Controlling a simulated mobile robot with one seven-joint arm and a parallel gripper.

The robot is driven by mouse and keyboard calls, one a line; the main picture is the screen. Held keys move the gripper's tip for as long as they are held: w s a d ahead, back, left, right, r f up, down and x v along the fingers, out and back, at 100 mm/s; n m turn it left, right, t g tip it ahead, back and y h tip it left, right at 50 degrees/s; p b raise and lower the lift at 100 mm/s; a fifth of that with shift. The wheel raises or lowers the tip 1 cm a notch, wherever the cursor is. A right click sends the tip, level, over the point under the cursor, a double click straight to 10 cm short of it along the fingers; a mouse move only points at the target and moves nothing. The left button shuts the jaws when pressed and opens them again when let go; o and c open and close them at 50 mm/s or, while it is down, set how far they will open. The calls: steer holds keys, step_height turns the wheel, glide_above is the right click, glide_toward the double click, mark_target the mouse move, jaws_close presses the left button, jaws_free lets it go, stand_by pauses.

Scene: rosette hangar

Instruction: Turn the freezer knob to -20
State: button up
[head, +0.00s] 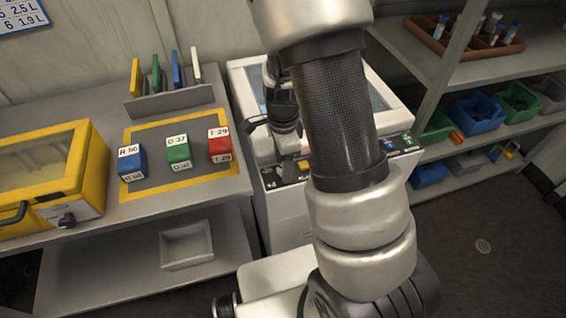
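The white freezer (286,217) stands in the middle, with a glass lid and a dark control strip (271,179) along its front top edge. An orange part (303,165) shows on the strip, and a blue and a green part sit at its right end. The white marks are too small to read. I cannot make out the freezer knob; my arm covers the middle of the strip. My gripper (286,135) is over the front left of the freezer, near the strip. Its fingertips are too small and dark to tell whether they are open or shut.
A bench at left carries a yellow oven (50,180) with a black knob, a mat (160,182) with blue, green and red blocks, and a rack (170,102) of coloured plates. Shelves (475,70) with bins stand at right.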

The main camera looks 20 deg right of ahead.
step_height(320, 180, up, 17)
steer(key=p, duration=0.3)
steer(key=shift+r+p, duration=0.2)
steer(key=shift+p, duration=0.2)
